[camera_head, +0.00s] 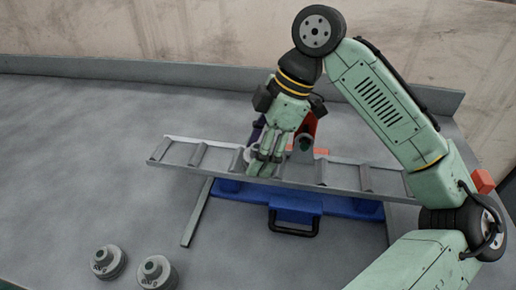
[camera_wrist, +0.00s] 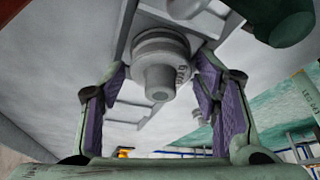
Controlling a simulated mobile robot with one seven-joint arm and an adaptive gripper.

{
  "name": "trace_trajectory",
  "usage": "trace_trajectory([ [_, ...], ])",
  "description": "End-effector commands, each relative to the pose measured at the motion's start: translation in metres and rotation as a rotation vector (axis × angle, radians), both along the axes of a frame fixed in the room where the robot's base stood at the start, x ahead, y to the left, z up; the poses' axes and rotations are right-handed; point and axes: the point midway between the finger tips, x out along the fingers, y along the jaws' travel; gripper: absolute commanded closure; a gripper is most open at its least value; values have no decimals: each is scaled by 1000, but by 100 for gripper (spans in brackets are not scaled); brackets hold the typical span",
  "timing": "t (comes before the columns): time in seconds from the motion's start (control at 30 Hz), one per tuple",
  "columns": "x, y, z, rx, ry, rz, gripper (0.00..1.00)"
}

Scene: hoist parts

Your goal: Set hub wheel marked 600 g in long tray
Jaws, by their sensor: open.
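The long tray (camera_head: 180,153) is a grey channel split by cross dividers, lying over a blue base in the middle of the bench. My gripper (camera_head: 262,168) points down over its middle, open. A grey stepped hub wheel (camera_wrist: 160,62) sits between my purple-padded fingers in the wrist view, apart from both pads. It appears to lie in a tray compartment; its mark is only partly legible. In the head view my fingers mostly hide it. Two similar marked hub wheels stand at the front left, one (camera_head: 108,262) left of the other (camera_head: 157,272); their marks are too small to read surely.
The blue base (camera_head: 290,200) has a black handle (camera_head: 293,228) at its front. A grey bar (camera_head: 197,212) juts forward from under the tray. A red part (camera_head: 309,124) stands just behind my gripper. An orange block (camera_head: 482,181) is at the right. The left bench is clear.

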Motion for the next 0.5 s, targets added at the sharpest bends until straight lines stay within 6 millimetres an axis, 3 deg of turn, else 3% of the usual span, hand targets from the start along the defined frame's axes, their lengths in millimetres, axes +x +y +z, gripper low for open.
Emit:
trace_trajectory([
  [0.23, 2, -6, 17, 0, -1, -2, 44],
  [0.5, 6, -29, 73, -4, 0, -5, 44],
])
